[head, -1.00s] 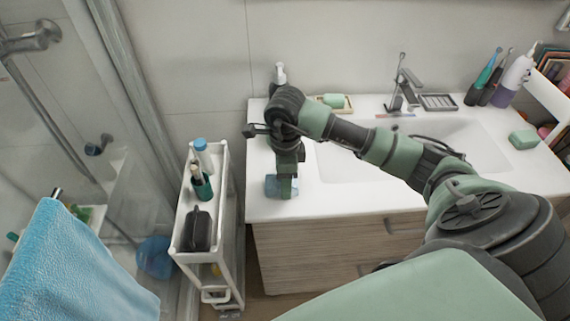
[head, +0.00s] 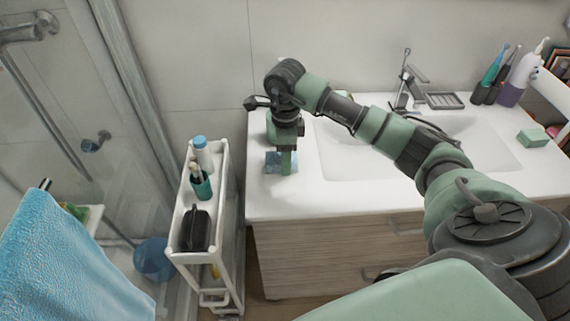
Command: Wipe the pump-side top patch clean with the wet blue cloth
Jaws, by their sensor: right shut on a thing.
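My right gripper (head: 285,167) points down at the left end of the white countertop (head: 283,203). It is shut on a small blue cloth (head: 272,160), which shows at the fingertips, on or just above the counter. No distinct dirty patch shows on the counter; the spot under the cloth and fingers is hidden. My left gripper is not in view.
The basin (head: 345,150) and faucet (head: 408,85) lie to the right. A green sponge (head: 532,137) sits at the far right. The counter's front left is clear.

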